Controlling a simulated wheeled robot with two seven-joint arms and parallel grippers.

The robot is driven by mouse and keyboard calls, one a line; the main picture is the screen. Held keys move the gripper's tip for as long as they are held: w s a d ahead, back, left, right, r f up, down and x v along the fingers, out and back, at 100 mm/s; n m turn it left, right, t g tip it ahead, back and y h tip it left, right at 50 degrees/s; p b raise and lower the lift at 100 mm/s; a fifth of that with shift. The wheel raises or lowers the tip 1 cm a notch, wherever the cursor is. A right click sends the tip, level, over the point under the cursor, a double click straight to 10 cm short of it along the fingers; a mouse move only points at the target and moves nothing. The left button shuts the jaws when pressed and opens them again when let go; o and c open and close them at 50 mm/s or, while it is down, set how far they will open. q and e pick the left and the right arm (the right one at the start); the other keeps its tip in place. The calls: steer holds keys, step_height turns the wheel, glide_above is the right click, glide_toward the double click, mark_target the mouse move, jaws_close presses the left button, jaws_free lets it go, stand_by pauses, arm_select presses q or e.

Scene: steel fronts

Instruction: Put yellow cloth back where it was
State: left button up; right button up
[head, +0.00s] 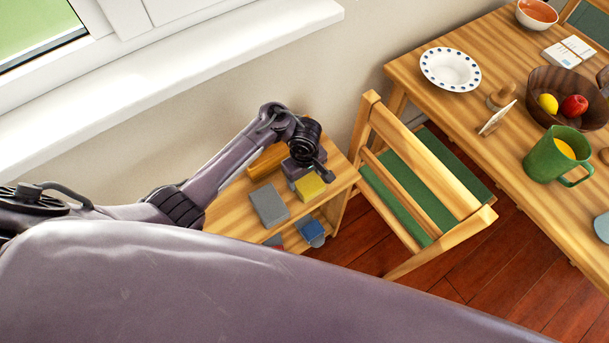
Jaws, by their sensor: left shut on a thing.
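The yellow cloth (310,187) shows as a small folded yellow block at the top of a low wooden shelf (236,207), near its right end. My left gripper (302,170) points down right at the cloth and is shut on it. The fingertips and part of the cloth are hidden behind the dark gripper body. I cannot tell whether the cloth rests on the shelf top or hangs just above it. My right gripper is not in view.
A grey folded item (269,205) lies left of the cloth, and an orange-brown object (268,160) lies behind. A blue item (312,229) sits lower in the shelf. A wooden chair (425,180) stands close to the right, before a laid table (487,65). A window sill (180,80) runs above.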

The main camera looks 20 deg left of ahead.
mark_target(304, 178)
arm_select(q)
steer(key=shift+f, duration=0.15)
steer(key=o, duration=0.9)
steer(key=shift+o, duration=0.2)
step_height(304, 178, up, 12)
steer(key=p, duration=0.8)
steer(key=shift+r+p, duration=0.2)
steer(key=shift+p, duration=0.1)
steer(key=shift+s+f, duration=0.1)
